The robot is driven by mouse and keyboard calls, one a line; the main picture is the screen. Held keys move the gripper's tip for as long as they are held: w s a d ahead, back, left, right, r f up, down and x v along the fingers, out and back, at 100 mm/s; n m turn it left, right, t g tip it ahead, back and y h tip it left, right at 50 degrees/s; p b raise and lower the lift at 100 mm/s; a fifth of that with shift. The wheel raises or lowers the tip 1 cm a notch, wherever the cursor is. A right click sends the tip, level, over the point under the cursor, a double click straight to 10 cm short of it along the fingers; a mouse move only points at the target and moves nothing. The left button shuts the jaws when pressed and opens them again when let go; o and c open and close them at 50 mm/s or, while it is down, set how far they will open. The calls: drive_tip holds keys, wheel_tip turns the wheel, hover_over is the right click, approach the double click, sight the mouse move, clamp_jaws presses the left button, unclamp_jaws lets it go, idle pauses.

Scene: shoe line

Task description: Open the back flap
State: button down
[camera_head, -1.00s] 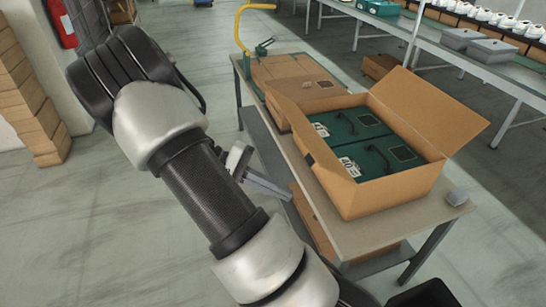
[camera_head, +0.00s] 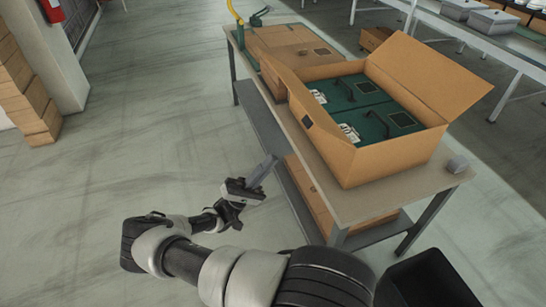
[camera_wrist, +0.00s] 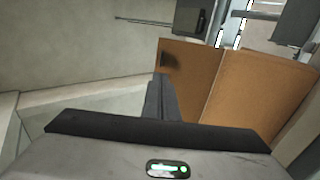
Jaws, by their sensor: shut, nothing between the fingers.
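An open cardboard box (camera_head: 398,160) stands on the table in the head view, with two dark green boxes (camera_head: 368,108) inside. A wide flap (camera_head: 425,78) stands up and outward on its far right side. Another flap (camera_head: 318,135) leans outward on the left side. A brown panel (camera_head: 318,66) slopes out at the far left end. My gripper (camera_head: 270,165) is shut and empty, left of the table and apart from the box. In the wrist view, the closed fingers (camera_wrist: 160,98) overlap brown cardboard (camera_wrist: 255,85); I cannot tell which side it is.
The table (camera_head: 385,195) has brown cartons (camera_head: 290,50) at its far end and a small grey block (camera_head: 457,164) at its near right corner. A carton (camera_head: 308,195) sits on the lower shelf. A dark bin (camera_head: 435,280) stands at the lower right. The floor (camera_head: 130,140) at left is clear.

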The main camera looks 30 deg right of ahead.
drive_tip(key=p, duration=0.2)
approach(312, 116)
drive_tip(key=x, duration=0.3)
drive_tip(key=shift+r, duration=0.3)
drive_tip(key=shift+r+g+p, duration=0.3)
drive_tip(key=shift+r+p, duration=0.15)
drive_tip(key=shift+p, duration=0.1)
drive_tip(key=d+r+y+p, duration=0.1)
drive_tip(key=r+p, duration=0.1)
drive_tip(key=d+r+y+p, duration=0.1)
drive_tip(key=r+y+p, duration=0.1)
drive_tip(key=p, duration=0.1)
drive_tip(key=s+d+r+t+y+p, duration=0.1)
drive_tip(key=r+p, duration=0.1)
drive_tip(key=p, duration=0.1)
drive_tip(key=shift+d, duration=0.15)
drive_tip(key=shift+d+r+y+p, duration=0.15)
drive_tip(key=shift+d+y+p, duration=0.15)
drive_tip(key=shift+y+p, duration=0.1)
drive_tip(key=shift+d, duration=0.25)
drive_tip(key=shift+t, duration=0.4)
